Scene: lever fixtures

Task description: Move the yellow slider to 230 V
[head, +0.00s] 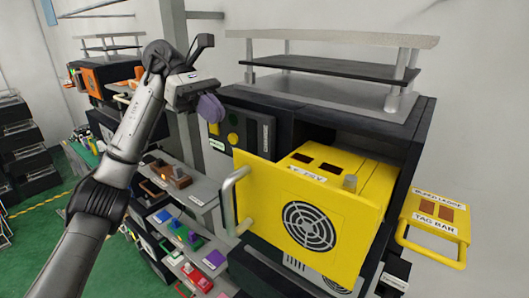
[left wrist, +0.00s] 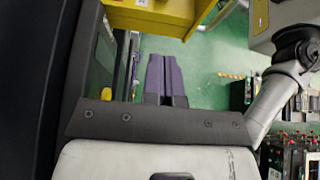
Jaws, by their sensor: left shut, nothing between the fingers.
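My left gripper (head: 210,108) has purple fingers and is held in the air by the dark control panel, left of the large yellow box. Its fingers are shut and empty; they also show side by side in the left wrist view (left wrist: 165,75). The yellow box (head: 345,225) has a round fan grille, a metal handle and a label on top too small to read surely. My right gripper is not in view.
The yellow box sticks out of a black cabinet (head: 412,165) with a raised grey shelf (head: 330,38) above. Benches with small coloured fixtures (head: 185,200) stand at the left. Green floor (head: 50,235) is open beyond.

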